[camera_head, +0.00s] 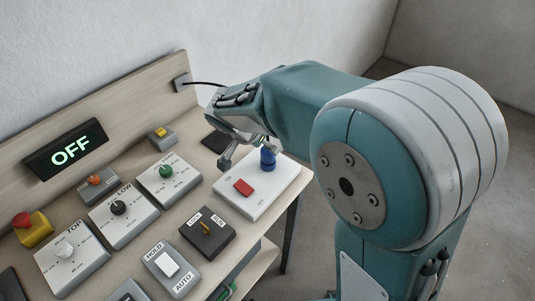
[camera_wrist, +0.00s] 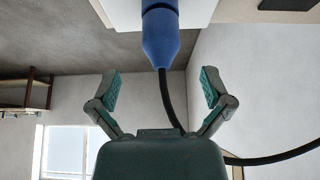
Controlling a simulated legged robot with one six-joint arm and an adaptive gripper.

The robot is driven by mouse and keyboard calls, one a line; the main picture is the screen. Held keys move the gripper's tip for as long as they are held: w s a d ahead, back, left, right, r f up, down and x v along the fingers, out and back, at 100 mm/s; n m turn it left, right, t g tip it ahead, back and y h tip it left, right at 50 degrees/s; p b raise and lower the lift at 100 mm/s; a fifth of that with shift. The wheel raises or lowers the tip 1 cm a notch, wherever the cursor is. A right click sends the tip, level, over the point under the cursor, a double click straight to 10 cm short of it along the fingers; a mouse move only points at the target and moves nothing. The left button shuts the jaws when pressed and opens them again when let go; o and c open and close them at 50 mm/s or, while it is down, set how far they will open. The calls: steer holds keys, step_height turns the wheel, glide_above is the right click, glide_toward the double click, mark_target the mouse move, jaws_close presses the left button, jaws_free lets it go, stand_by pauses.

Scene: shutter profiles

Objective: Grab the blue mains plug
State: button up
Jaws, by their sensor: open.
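The blue mains plug (camera_head: 267,159) stands at the far right part of a white panel with a red switch (camera_head: 243,187). In the wrist view the plug (camera_wrist: 160,38) is seated against a white surface, and its black cable (camera_wrist: 168,100) runs back between my fingers. My gripper (camera_head: 246,155) is open, with one finger out to the left of the plug in the head view. In the wrist view my gripper (camera_wrist: 161,88) has its fingers spread to either side of the plug's line, short of its body. Nothing is between the pads except the cable.
Open floor lies right of the desk edge.

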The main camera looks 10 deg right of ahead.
mark_target(265, 150)
steer(key=x, duration=0.6)
steer(key=shift+a+f, duration=0.2)
steer(key=shift+a, duration=0.1)
steer(key=c, duration=0.5)
steer(key=shift+s, duration=0.1)
steer(key=c, duration=0.8)
